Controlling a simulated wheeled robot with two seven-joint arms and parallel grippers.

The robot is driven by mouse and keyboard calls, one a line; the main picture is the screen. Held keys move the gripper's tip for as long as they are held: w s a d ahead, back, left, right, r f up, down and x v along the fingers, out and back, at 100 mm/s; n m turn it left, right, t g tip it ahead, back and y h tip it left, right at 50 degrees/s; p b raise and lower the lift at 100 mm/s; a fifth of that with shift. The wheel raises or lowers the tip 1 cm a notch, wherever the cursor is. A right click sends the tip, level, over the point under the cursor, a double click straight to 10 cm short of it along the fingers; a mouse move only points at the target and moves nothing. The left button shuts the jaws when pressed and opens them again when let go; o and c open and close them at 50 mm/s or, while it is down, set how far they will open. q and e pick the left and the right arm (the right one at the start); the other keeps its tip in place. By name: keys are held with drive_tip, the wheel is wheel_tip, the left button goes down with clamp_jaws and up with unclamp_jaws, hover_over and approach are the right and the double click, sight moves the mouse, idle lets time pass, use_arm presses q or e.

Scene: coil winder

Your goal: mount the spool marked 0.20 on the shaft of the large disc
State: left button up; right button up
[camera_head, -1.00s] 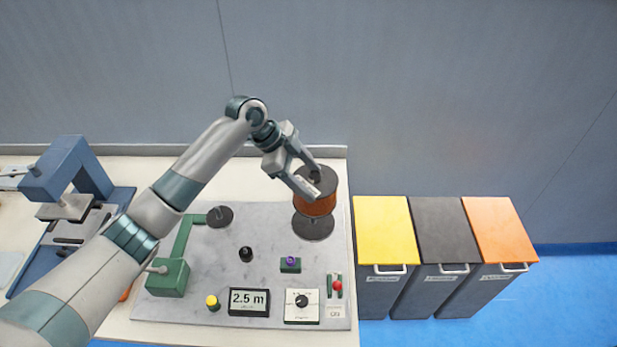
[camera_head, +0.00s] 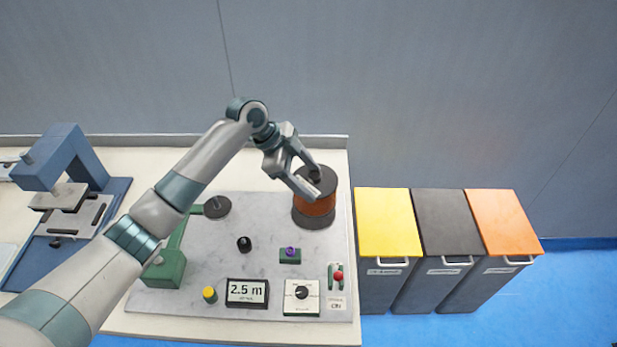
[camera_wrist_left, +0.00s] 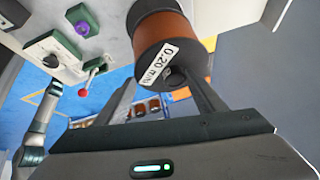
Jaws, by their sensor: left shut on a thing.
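The spool marked 0.20 (camera_head: 317,206) has copper-coloured wire between dark flanges. My left gripper (camera_head: 314,180) is shut on its top end. In the left wrist view the spool (camera_wrist_left: 165,40) shows its white "0.20 mm" label, and the two fingers reach up to its near end. The spool stands upright over the large dark disc (camera_head: 313,225) at the right back of the grey panel. Only the disc's front rim shows below it. The shaft is hidden by the spool, and I cannot tell whether the lower flange touches the disc. My right gripper is not in view.
A smaller dark disc (camera_head: 217,206) sits on a green arm at the panel's left. The display (camera_head: 247,292), dial (camera_head: 302,296) and red-knobbed lever (camera_head: 338,277) line the front. A blue press (camera_head: 62,170) stands left; lidded bins (camera_head: 388,222) stand right of the bench.

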use_arm(q)
drive_tip(key=shift+s+a+r+p, duration=0.1)
drive_tip(key=shift+r+p, duration=0.1)
drive_tip(key=shift+p, duration=0.1)
idle(0.8)
drive_tip(key=shift+f+b, duration=1.35)
drive_tip(key=shift+f, duration=1.05)
idle(0.6)
drive_tip(key=o, duration=2)
drive_tip(key=shift+o, duration=0.8)
drive_tip(key=shift+s, duration=0.1)
drive_tip(key=shift+a+f, duration=0.1)
drive_tip(key=shift+f, duration=0.15)
drive_tip(key=w+b+v, duration=0.1)
drive_tip(key=b+v, duration=0.4)
drive_tip(key=v, duration=1.2)
drive_tip(key=shift+s+r, duration=0.45)
drive_tip(key=shift+s, duration=0.1)
